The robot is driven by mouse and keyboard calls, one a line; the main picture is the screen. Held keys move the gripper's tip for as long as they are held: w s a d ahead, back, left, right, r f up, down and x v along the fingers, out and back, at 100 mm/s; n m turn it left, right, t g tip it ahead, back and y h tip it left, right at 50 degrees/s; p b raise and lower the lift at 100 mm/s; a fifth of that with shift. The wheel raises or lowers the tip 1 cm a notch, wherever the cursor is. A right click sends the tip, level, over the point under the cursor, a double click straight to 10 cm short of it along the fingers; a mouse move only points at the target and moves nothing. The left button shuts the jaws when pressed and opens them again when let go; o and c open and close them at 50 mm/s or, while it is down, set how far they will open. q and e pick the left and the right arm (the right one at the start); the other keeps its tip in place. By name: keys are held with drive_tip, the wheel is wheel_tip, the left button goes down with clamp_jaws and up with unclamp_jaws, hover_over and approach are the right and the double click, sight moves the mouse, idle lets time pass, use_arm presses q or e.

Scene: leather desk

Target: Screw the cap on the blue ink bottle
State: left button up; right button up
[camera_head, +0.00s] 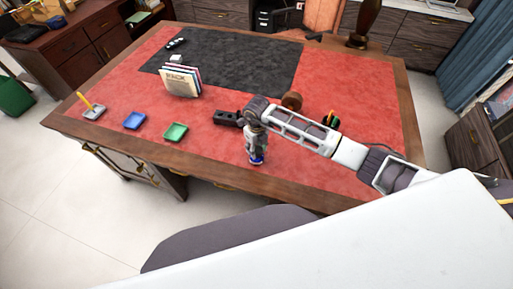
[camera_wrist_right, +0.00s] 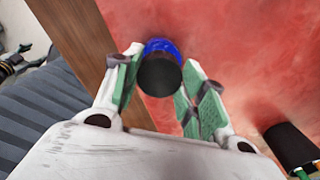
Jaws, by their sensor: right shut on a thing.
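The blue ink bottle (camera_head: 257,161) stands on the red desk top near its front edge, mostly hidden under my right gripper (camera_head: 254,148). In the right wrist view the blue of the bottle (camera_wrist_right: 160,46) shows behind a round black cap (camera_wrist_right: 160,76). My right gripper (camera_wrist_right: 163,68) points down with its green-padded fingers on either side of the cap and is shut on it. The cap hides most of the bottle, so I cannot tell how far it sits on the neck. My left gripper is not in view.
A round brown object (camera_head: 292,100) and a dark holder (camera_head: 328,121) stand beyond my right arm. The desk's front edge is close.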

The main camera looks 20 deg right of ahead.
drive_tip(key=shift+s+m, duration=0.1)
drive_tip(key=shift+m, duration=0.3)
drive_tip(key=shift+m+p, duration=0.55)
drive_tip(key=shift+m, duration=1.05)
drive_tip(key=shift+m+p, duration=0.6)
drive_tip(key=shift+m, duration=1.4)
drive_tip(key=shift+m, duration=0.5)
drive_tip(key=shift+m+p, duration=0.3)
drive_tip(key=shift+m, duration=1.2)
